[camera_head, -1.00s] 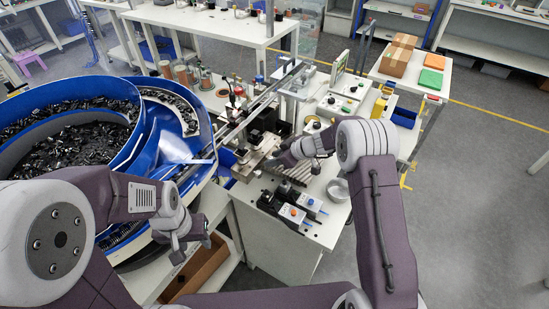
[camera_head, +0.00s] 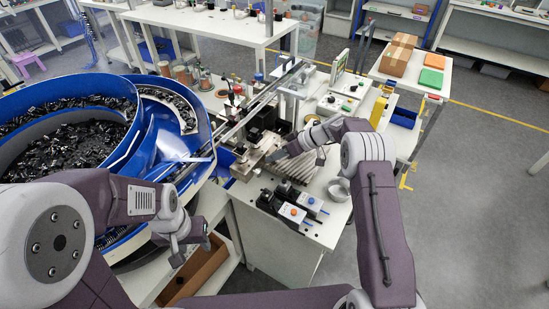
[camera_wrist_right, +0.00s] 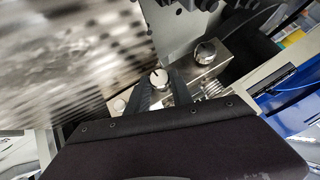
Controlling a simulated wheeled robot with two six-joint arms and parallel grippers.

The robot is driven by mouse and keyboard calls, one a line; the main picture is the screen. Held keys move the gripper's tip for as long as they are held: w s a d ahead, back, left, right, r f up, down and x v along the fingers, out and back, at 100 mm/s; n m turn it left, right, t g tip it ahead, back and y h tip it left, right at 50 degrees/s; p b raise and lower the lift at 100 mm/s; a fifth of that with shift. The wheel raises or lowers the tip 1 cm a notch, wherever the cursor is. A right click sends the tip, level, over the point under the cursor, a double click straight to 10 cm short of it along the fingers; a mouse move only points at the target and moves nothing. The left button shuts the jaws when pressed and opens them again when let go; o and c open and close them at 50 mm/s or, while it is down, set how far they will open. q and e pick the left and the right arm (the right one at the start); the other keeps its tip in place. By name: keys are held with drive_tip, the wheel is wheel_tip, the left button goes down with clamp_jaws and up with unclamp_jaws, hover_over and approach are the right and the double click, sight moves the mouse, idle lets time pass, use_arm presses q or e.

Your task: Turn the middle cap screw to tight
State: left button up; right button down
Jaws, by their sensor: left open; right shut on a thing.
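The middle cap screw (camera_wrist_right: 160,78) is a round silver knob with a dark mark on its top, on a metal block in the right wrist view. My right gripper (camera_wrist_right: 162,88) has its two dark fingers closed around its sides. Another silver cap (camera_wrist_right: 205,52) is to its upper right, and a smaller one (camera_wrist_right: 119,105) to its lower left. In the head view my right gripper (camera_head: 274,157) is at the metal fixture (camera_head: 245,168) on the bench, and the caps are too small to make out. My left gripper (camera_head: 177,252) is open and empty, in front of the blue bowl feeder.
The blue bowl feeder (camera_head: 120,150) full of black parts fills the left. Two black boxes with an orange button (camera_head: 292,210) and a blue button stand at the bench front. Open floor is at right.

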drive_tip(key=shift+w+d+f+m+g+y, duration=0.1)
drive_tip(key=shift+m+g+y, duration=0.2)
drive_tip(key=shift+y, duration=0.1)
drive_tip(key=shift+b, duration=0.3)
drive_tip(key=c, duration=1.1)
unclamp_jaws()
